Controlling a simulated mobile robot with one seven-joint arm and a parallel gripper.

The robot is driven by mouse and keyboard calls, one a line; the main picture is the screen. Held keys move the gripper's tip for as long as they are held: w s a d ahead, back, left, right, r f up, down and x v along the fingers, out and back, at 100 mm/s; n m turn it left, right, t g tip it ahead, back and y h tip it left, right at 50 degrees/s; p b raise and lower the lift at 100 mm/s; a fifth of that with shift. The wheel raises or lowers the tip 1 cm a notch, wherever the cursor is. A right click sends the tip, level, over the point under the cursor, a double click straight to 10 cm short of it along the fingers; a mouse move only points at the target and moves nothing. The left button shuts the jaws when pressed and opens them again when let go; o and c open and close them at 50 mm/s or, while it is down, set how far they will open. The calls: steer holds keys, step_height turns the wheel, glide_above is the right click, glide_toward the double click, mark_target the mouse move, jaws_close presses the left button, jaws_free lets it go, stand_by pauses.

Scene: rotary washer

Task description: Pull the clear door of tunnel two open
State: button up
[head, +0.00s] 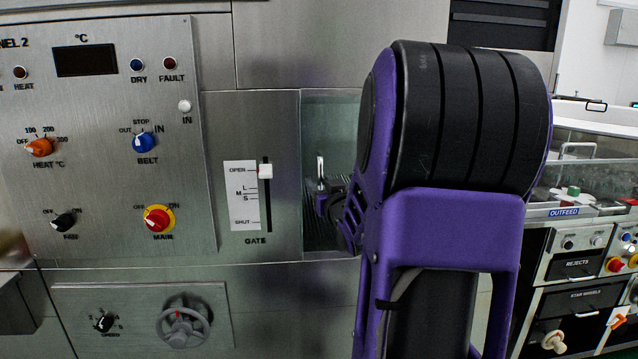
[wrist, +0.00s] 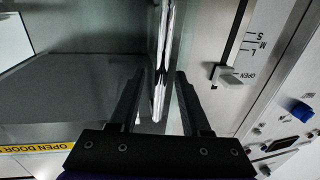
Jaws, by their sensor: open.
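The clear door (head: 330,118) is a narrow greenish pane to the right of the gate slider in the head view. It looks shut, though my arm hides much of it. Its upright metal handle (head: 320,167) shows just left of my arm; in the wrist view the shiny handle bar (wrist: 158,105) runs down the middle. My gripper (wrist: 160,76) is open, with one dark finger on each side of the handle bar. I cannot tell whether either finger touches it. In the head view my gripper (head: 328,200) is partly hidden by my own purple arm.
The Tunnel 2 panel (head: 105,120) with knobs and lamps is at left. The gate slider (head: 265,171) stands near OPEN, close beside the door. A handwheel (head: 184,320) is below. The outfeed section (head: 590,165) is at right. A yellow label (wrist: 35,150) reads OPEN DOOR.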

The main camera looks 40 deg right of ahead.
jaws_close()
stand_by(1.4)
